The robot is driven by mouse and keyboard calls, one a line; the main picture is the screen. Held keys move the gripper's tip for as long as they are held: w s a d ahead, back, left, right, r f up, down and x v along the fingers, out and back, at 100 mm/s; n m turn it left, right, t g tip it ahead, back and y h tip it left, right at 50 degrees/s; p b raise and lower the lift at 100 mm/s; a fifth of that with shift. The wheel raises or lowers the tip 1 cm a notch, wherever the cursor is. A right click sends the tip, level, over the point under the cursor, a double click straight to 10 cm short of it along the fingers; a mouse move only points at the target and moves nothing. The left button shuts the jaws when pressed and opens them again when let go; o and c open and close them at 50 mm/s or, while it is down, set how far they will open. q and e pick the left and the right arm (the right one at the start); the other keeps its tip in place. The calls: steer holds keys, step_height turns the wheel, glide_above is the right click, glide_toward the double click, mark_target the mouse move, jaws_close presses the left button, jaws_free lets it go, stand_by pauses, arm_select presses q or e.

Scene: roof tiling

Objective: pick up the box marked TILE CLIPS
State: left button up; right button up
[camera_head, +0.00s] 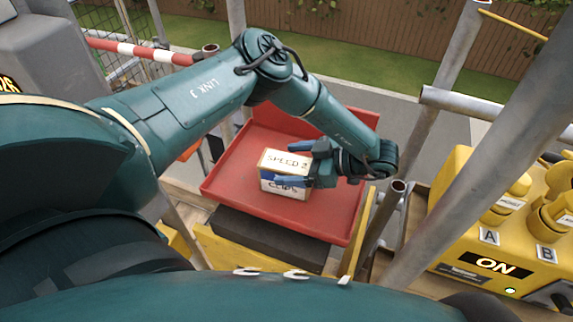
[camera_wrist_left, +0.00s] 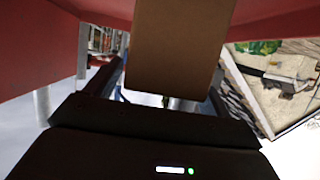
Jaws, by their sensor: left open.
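A small box (camera_head: 272,163) sits in a red tray (camera_head: 235,185). My left gripper (camera_head: 285,165) reaches in from the right of the box. Its blue fingers are apart, one at the far side of the box and one across the near side. I cannot tell whether they touch it. In the left wrist view a plain brown face of the box (camera_wrist_left: 180,45) fills the upper middle. My right gripper is not seen.
A yellow machine (camera_head: 470,235) with an ON sign and knobs by A and B stands at the right. Grey scaffold poles (camera_head: 425,130) rise beside the tray. A red and white barrier (camera_head: 135,50) crosses the back left. The tray around the box is bare.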

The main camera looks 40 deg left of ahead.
arm_select(q)
steer(key=shift+a, duration=0.1)
steer(key=c, duration=1.5)
